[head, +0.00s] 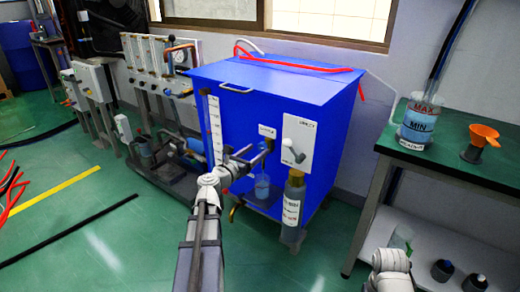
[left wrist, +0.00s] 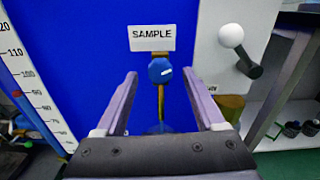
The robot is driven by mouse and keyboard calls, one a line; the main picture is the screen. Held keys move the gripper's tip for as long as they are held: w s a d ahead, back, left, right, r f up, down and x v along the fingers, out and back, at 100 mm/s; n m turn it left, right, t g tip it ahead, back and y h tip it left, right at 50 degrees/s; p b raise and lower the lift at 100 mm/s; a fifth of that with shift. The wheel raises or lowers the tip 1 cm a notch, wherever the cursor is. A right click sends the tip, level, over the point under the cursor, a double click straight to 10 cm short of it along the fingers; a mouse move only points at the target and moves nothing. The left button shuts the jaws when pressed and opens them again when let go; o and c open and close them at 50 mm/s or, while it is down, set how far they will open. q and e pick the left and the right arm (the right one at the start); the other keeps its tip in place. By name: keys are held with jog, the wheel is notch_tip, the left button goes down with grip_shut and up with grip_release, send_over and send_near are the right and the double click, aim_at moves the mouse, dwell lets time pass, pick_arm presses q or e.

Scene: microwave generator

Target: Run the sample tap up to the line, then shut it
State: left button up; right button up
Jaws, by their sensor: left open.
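The sample tap's round dark-blue knob (left wrist: 160,70) has a white mark and sits under the SAMPLE label (left wrist: 152,38), with a brass spout (left wrist: 161,102) below. My left gripper (left wrist: 160,76) is open, its fingers on either side of the knob and apart from it. In the head view my left gripper (head: 250,161) reaches to the front of the blue cabinet (head: 300,88) and partly hides the tap. A small clear beaker (head: 262,187) with blue liquid stands below the tap; its fill line is too small to make out.
Right of the tap is a white-knobbed lever (head: 293,152) on a white panel, above a labelled cylinder (head: 292,207). A scale strip (left wrist: 38,85) runs left of it. A green bench (head: 455,157) with a MAX/MIN container (head: 420,121) and orange funnel (head: 482,138) stands right.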

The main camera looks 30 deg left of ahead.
aim_at(262, 147)
pick_arm(q)
jog(key=shift+w+d, duration=0.1)
jog(key=shift+w, duration=1.2)
jog(key=shift+c, duration=0.2)
grip_shut()
